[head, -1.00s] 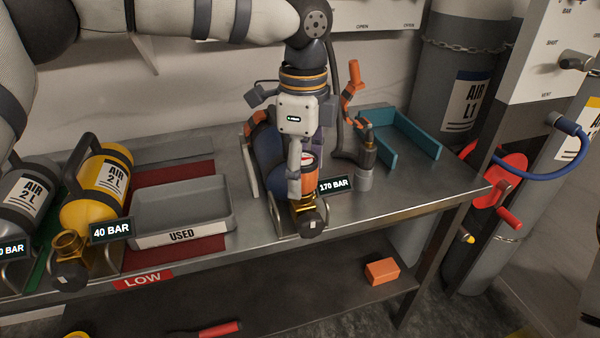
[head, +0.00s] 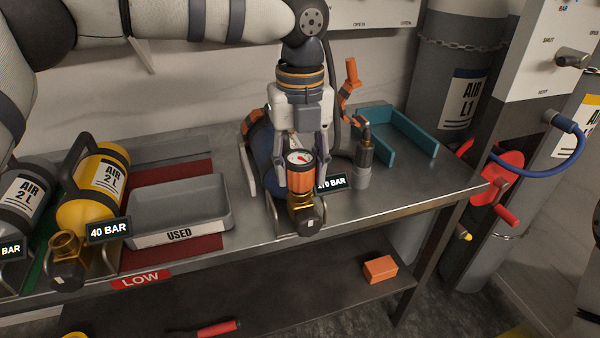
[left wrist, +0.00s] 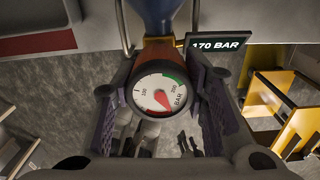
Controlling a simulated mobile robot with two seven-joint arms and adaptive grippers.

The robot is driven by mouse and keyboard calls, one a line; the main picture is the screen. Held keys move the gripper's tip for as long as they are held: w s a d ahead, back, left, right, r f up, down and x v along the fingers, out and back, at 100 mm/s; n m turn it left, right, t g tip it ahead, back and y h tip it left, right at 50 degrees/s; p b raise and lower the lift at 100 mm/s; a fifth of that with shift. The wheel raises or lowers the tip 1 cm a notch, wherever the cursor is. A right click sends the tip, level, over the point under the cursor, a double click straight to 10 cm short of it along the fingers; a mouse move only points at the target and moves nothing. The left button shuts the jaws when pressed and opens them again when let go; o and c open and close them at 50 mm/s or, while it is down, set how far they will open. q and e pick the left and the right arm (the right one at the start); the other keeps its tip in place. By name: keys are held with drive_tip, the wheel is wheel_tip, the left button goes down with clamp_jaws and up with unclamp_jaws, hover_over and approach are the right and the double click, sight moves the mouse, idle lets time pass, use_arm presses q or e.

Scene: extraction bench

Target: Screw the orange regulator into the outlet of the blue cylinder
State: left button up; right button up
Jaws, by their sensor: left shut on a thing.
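The orange regulator (head: 300,181), with a round white gauge on its face, sits at the brass outlet (head: 304,201) of the blue cylinder (head: 264,158). It also shows in the left wrist view (left wrist: 157,56), its gauge dial facing the camera. My left gripper (head: 300,181) comes down from above and is shut on the regulator, one finger on each side. The blue cylinder lies in a cradle, mostly hidden behind the gripper. How deep the regulator sits in the outlet cannot be told. My right gripper is not in view.
A grey tray marked USED (head: 180,207) stands left of the blue cylinder. Yellow (head: 95,190) and grey (head: 24,196) cylinders lie further left. A 170 BAR sign (head: 334,183), a hose fitting (head: 364,160) and a teal holder (head: 405,140) are to the right.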

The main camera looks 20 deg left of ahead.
use_arm(q)
drive_tip(key=m, duration=0.5)
drive_tip(key=shift+m, duration=0.3)
drive_tip(key=m, duration=0.2)
drive_tip(key=shift+f+m, duration=0.1)
drive_tip(key=shift+m, duration=0.3)
drive_tip(key=m, duration=0.6)
drive_tip(key=shift+m, duration=0.4)
drive_tip(key=o, duration=1.3)
drive_tip(key=shift+o, duration=0.2)
